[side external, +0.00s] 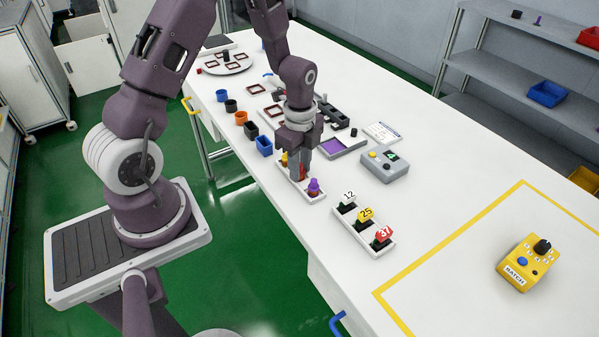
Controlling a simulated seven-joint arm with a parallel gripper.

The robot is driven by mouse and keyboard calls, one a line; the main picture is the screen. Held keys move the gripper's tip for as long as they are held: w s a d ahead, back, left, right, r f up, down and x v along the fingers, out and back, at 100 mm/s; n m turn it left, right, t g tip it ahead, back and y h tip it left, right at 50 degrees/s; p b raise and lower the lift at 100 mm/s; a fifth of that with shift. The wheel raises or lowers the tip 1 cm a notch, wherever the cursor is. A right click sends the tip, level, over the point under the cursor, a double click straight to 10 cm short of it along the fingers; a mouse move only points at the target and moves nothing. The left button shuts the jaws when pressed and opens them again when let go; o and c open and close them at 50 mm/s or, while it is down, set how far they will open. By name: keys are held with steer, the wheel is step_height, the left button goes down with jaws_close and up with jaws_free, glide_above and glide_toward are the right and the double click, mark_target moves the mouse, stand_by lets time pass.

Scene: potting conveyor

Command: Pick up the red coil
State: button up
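A small white tray (318,197) near the front edge of the table holds small coloured pieces. A purple piece (314,186) stands at its near end, and a yellow piece (284,159) shows at its far end. My gripper (301,176) points down over the middle of this tray, between the yellow and purple pieces. A small reddish patch shows by the fingertips and may be the red coil. My fingers hide most of it, and I cannot tell whether they are closed on it.
A white holder (364,231) with tags 12, 25 and 37 stands near the tray. Several small pots, including a blue one (264,146), line the front edge. A grey button box (383,165) stands behind. A yellow box (526,263) sits inside yellow tape at right.

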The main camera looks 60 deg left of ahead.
jaws_close()
